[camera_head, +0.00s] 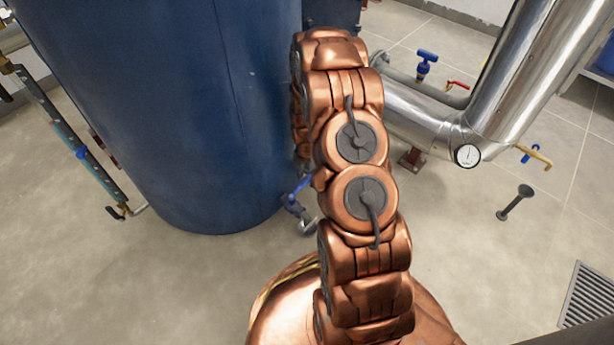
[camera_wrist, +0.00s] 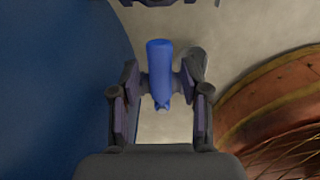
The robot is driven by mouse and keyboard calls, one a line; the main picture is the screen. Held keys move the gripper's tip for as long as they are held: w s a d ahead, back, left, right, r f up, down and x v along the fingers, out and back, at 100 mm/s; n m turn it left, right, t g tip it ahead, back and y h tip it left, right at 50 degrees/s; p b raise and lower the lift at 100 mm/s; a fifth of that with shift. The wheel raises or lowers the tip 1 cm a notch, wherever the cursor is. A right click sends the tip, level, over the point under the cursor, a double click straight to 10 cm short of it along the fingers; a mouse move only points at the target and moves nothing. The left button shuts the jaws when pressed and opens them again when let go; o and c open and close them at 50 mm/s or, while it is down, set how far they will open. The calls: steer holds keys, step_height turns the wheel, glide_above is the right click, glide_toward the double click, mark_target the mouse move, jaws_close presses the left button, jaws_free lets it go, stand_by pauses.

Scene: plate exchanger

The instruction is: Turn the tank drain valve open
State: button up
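The tank drain valve's blue handle (camera_head: 298,187) shows at the foot of the large blue tank (camera_head: 170,110), just left of my arm in the head view. In the wrist view the blue handle (camera_wrist: 160,68) stands between the fingertips of my gripper (camera_wrist: 160,82). Grey metal valve parts (camera_wrist: 196,62) show partly behind the right fingertip. In the head view my gripper is hidden behind my arm.
A sight-glass tube (camera_head: 80,150) runs along the left. The floor (camera_head: 480,260) at the right front is mostly clear.

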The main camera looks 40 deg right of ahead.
jaws_close()
stand_by(0.3)
steer(key=shift+a, duration=0.1)
